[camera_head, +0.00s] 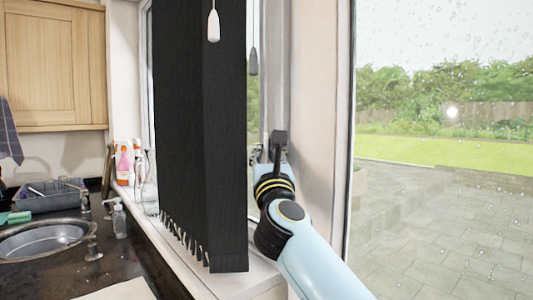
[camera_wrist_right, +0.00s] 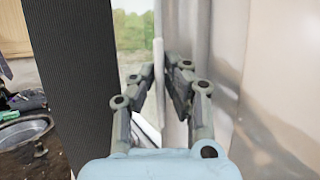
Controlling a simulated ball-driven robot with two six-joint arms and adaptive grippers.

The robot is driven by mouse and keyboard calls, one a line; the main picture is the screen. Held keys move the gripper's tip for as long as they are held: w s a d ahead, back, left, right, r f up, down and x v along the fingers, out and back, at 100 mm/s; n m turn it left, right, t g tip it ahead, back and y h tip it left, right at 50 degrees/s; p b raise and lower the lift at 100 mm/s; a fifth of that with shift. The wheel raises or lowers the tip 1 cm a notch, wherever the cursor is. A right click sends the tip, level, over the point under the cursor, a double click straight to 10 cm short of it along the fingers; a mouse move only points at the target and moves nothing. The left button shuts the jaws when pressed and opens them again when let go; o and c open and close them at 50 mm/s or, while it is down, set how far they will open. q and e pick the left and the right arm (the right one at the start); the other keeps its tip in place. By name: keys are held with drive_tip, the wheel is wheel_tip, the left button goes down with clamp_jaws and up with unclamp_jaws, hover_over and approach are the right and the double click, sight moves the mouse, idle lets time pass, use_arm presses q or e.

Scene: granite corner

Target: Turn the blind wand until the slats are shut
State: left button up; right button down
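The black slats of the blind (camera_head: 195,130) hang in front of the window, with light bits along their bottom edges. A black slat also fills the left of the right wrist view (camera_wrist_right: 75,80). There a slim white wand (camera_wrist_right: 158,75) stands nearly upright between the fingertips of my right gripper (camera_wrist_right: 160,72). The fingers look apart, with a gap beside the wand. In the head view my right gripper (camera_head: 279,145) is just right of the blind, by the window frame; the wand cannot be made out there. My left gripper is out of view.
A white pull (camera_head: 213,25) hangs before the blind, and a dark one (camera_head: 252,62) hangs to its right. A sink (camera_head: 45,240), soap bottle (camera_head: 119,220) and dish rack (camera_head: 50,194) are at the left. The windowsill (camera_head: 150,215) runs below the blind.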

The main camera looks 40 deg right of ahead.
drive_tip(key=m+g+h+b, duration=0.2)
drive_tip(key=h+b, duration=0.1)
drive_tip(key=h, duration=0.1)
drive_tip(key=shift+w+a+f+m+g+b, duration=0.15)
drive_tip(key=shift+f+m+g+b, duration=0.15)
drive_tip(key=shift+m+g, duration=0.1)
drive_tip(key=shift+r+g+h, duration=0.1)
drive_tip(key=shift+g+h, duration=0.3)
drive_tip(key=shift+h, duration=0.1)
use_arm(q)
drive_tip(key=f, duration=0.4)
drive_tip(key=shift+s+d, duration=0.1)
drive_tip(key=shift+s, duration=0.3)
use_arm(e)
drive_tip(key=shift+r+m, duration=0.15)
drive_tip(key=shift+m, duration=0.15)
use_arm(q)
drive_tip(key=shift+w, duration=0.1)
use_arm(e)
drive_tip(key=c, duration=1.7)
unclamp_jaws()
